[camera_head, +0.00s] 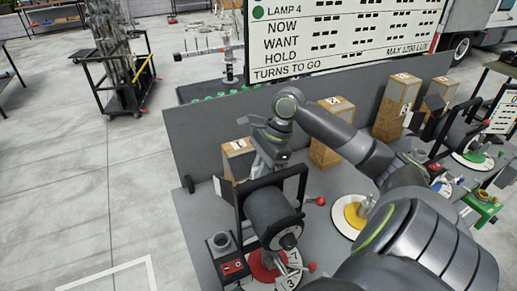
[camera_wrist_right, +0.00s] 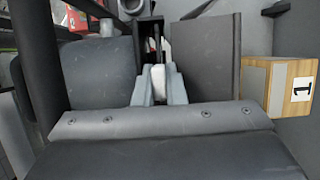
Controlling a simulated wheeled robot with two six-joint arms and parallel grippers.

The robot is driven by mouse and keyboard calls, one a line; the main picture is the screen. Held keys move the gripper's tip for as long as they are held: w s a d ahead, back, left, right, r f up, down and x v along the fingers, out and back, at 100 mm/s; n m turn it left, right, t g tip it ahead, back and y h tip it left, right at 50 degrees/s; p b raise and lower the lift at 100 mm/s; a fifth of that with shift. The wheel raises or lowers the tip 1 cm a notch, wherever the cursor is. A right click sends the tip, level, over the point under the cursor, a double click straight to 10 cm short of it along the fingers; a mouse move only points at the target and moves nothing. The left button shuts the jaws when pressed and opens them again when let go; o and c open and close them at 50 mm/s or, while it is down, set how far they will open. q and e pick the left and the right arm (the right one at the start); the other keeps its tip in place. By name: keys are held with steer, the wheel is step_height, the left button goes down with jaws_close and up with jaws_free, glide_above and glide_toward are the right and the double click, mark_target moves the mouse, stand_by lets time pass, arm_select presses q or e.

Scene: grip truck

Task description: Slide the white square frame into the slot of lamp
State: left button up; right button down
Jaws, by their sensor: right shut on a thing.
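The nearest lamp, a dark drum in a black yoke (camera_head: 270,213), stands on the grey bench. Its dark body (camera_wrist_right: 90,72) fills the left of the wrist view. My right gripper (camera_head: 268,158) is just above and behind this lamp. In the wrist view its fingers (camera_wrist_right: 160,85) are shut on a narrow white piece (camera_wrist_right: 161,60). This is probably part of the white frame, but most of it is hidden. A dark flat panel (camera_wrist_right: 206,55) stands right of the fingers. I cannot make out the lamp's slot. My left gripper is not in view.
A wooden block marked 1 (camera_head: 238,160) stands close behind the lamp and at the wrist view's right (camera_wrist_right: 292,85). Red-knobbed handles (camera_head: 312,267) stick out by the lamp. A grey back wall (camera_head: 205,135) edges the bench. More blocks and lamps stand to the right.

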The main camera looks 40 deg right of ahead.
steer(key=c, duration=1.4)
jaws_free()
steer(key=shift+f, duration=0.1)
steer(key=shift+c, duration=0.2)
steer(key=shift+w+d+r, duration=0.15)
steer(key=shift+d+r, duration=0.1)
steer(key=shift+r, duration=0.25)
steer(key=shift+o, duration=0.2)
steer(key=b+v, duration=0.3)
steer(key=v, duration=1.3)
steer(key=shift+s+r, duration=0.15)
steer(key=shift+s, duration=0.1)
